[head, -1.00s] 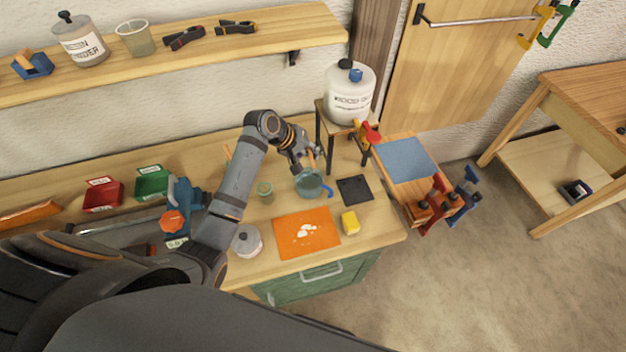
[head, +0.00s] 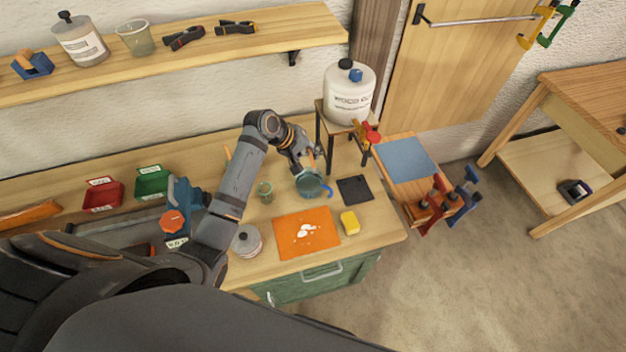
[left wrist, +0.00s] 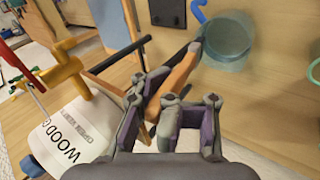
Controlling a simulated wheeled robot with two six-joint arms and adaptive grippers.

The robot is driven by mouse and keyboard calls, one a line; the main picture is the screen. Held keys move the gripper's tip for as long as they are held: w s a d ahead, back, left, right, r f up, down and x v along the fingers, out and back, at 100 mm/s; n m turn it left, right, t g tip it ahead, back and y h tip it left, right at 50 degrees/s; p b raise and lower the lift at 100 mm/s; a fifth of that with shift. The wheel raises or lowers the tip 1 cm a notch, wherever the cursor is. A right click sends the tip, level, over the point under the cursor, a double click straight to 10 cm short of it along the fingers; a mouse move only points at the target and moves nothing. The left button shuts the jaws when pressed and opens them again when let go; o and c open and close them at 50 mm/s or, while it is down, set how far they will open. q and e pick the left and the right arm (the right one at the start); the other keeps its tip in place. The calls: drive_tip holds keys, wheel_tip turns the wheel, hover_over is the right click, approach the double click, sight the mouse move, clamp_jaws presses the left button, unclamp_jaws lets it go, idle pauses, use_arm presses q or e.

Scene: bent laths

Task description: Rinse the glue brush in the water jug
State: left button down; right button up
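The water jug (head: 309,187) is a clear bluish vessel with a blue handle, standing on the workbench. It also shows at the top right of the left wrist view (left wrist: 228,50). My left gripper (head: 311,163) is just above and behind the jug. In the left wrist view its fingers (left wrist: 170,95) are closed around the orange-brown wooden handle of the glue brush (left wrist: 182,70). The brush is tilted, with its dark end at the jug's rim. I cannot tell whether the bristles are in the water. My right gripper is not in view.
A green-rimmed cup (head: 265,192) stands left of the jug. A dark pad (head: 354,189), a yellow sponge (head: 350,223) and an orange mat (head: 290,240) with white blobs lie nearby. A white glue canister (head: 348,98) stands on a small stand behind.

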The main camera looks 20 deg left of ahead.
use_arm(q)
drive_tip(key=shift+r, duration=2.05)
